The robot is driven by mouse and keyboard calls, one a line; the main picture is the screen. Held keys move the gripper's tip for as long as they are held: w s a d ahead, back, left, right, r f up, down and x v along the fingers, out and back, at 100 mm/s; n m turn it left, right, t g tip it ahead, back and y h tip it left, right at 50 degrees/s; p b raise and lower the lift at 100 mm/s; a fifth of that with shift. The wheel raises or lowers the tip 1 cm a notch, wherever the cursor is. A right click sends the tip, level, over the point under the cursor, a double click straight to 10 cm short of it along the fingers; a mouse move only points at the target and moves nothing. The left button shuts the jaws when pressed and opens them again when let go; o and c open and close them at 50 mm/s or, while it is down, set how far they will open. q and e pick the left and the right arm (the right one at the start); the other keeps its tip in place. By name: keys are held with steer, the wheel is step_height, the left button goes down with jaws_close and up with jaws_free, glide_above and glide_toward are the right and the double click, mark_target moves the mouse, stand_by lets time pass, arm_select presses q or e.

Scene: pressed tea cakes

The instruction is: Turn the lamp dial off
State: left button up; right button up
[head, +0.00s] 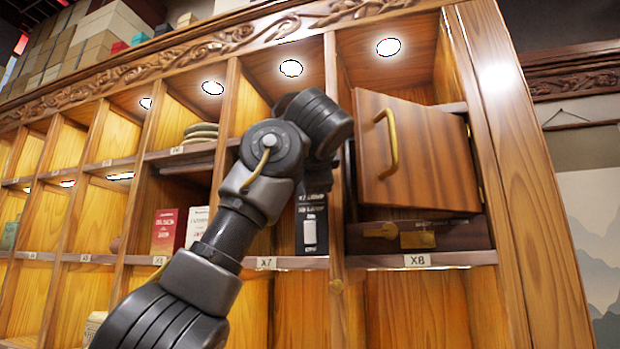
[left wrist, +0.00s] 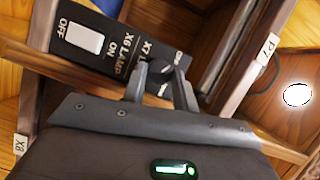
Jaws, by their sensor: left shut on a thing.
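A black lamp panel (head: 311,222) stands upright in the X7 compartment in the head view. In the left wrist view the panel (left wrist: 95,45) carries white lettering reading OFF, X6 LAMP and X7 LAMP ON, and a white rocker-like piece (left wrist: 83,38). A dark round dial (left wrist: 160,73) shows on the panel between my fingers, partly hidden by them. My left gripper (left wrist: 160,80) is shut on the dial. In the head view my left arm hides the fingertips and the upper part of the panel. My right gripper is in neither view.
Right of the panel, compartment X8 has a wooden door (head: 412,155) swung open, with a brass handle (head: 388,145). A drawer-like box with a brass padlock (head: 417,239) sits below it. Red (head: 168,231) and white (head: 197,226) boxes stand to the left. Round ceiling lights (head: 291,68) glow.

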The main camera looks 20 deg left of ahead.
arm_select(q)
steer(key=o, duration=1)
steer(key=shift+c, duration=0.2)
steer(key=f+b+v, duration=0.1)
steer(key=b+v, duration=0.3)
steer(key=v, duration=0.6)
steer(key=shift+s+r, duration=0.4)
steer(key=shift+r, duration=0.05)
steer(key=shift+d, duration=0.15)
